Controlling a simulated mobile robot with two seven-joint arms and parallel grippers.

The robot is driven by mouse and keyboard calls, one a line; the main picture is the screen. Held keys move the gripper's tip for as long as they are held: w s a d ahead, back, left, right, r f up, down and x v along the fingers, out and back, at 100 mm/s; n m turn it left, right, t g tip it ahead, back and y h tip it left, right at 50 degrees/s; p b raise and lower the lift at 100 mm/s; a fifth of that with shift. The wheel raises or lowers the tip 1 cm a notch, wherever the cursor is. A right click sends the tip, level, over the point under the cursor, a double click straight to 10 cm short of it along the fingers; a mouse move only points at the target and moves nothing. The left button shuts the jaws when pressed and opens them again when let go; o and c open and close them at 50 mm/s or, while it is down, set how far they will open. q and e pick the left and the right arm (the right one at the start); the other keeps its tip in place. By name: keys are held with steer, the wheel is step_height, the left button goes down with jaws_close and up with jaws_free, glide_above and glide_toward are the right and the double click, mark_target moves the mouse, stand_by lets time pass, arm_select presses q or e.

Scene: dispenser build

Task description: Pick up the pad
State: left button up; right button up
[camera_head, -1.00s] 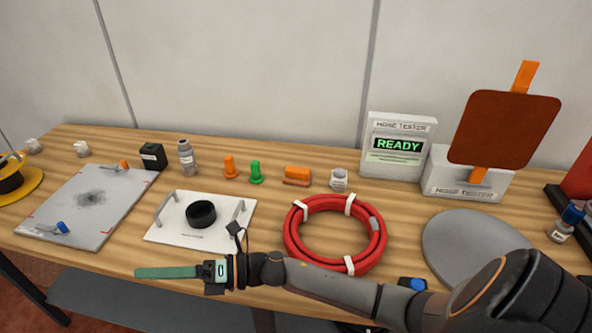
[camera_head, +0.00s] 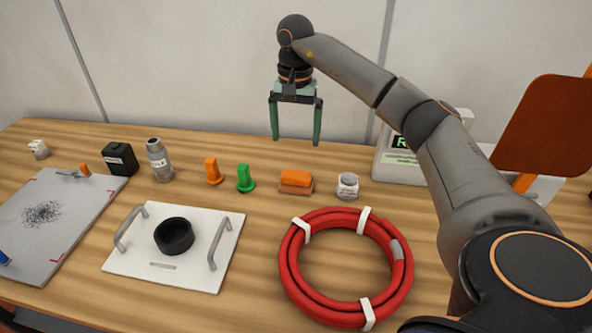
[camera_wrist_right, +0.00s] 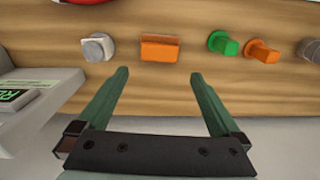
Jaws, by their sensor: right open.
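The pad appears to be the small orange block with a brownish lower layer (camera_head: 296,182), lying on the wooden table. In the right wrist view the orange pad (camera_wrist_right: 160,48) lies just beyond and between the fingertips. My right gripper (camera_head: 296,140) is open and empty, fingers pointing down, above the back of the table and apart from the pad. Its two green fingers also show in the right wrist view (camera_wrist_right: 159,75). My left gripper is not in view.
A red hose coil (camera_head: 291,270) lies in front. A white plate with handles (camera_head: 128,262) is front left. The tester (camera_head: 396,168) is behind right.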

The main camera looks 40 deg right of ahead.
glide_above(297, 174)
steer(key=f, duration=0.6)
steer(key=shift+a+f, duration=0.15)
steer(key=shift+a, duration=0.1)
steer(key=shift+w+d+f+b, duration=0.1)
steer(key=shift+f+b, duration=0.1)
steer(key=shift+f, duration=1.15)
steer(key=shift+d+f+b, duration=0.1)
steer(key=shift+f+b, duration=0.05)
steer(key=shift+f, duration=1.15)
steer(key=c, duration=1)
